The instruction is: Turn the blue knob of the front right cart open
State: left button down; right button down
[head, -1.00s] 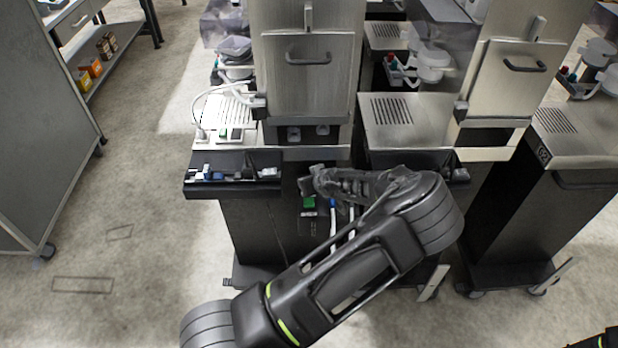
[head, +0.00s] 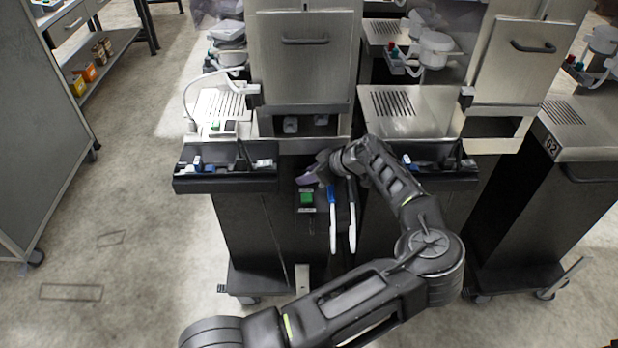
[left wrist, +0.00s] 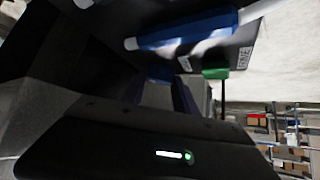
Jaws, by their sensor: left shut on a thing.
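My left gripper (head: 308,178) reaches the dark front panel of a steel cart (head: 304,75), just above a green button (head: 307,198). In the left wrist view its fingers are shut around a small blue piece (left wrist: 160,75), which looks like the blue knob. Most of that piece is hidden by the fingers, so its turn angle cannot be told. A blue-and-white handle (head: 332,200) hangs beside the gripper; a blue handle also crosses the top of the left wrist view (left wrist: 190,32). The green button shows there too (left wrist: 215,73). My right gripper is out of view.
A second white-tipped handle (head: 352,215) hangs close to the right. Black trays (head: 225,185) jut from the cart fronts at left and right. The floor at left is clear up to a grey cabinet (head: 40,130).

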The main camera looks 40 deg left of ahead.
pick_arm(q)
jog(key=shift+d, duration=0.1)
jog(key=c, duration=1)
grip_release()
jog(key=shift+o, duration=0.2)
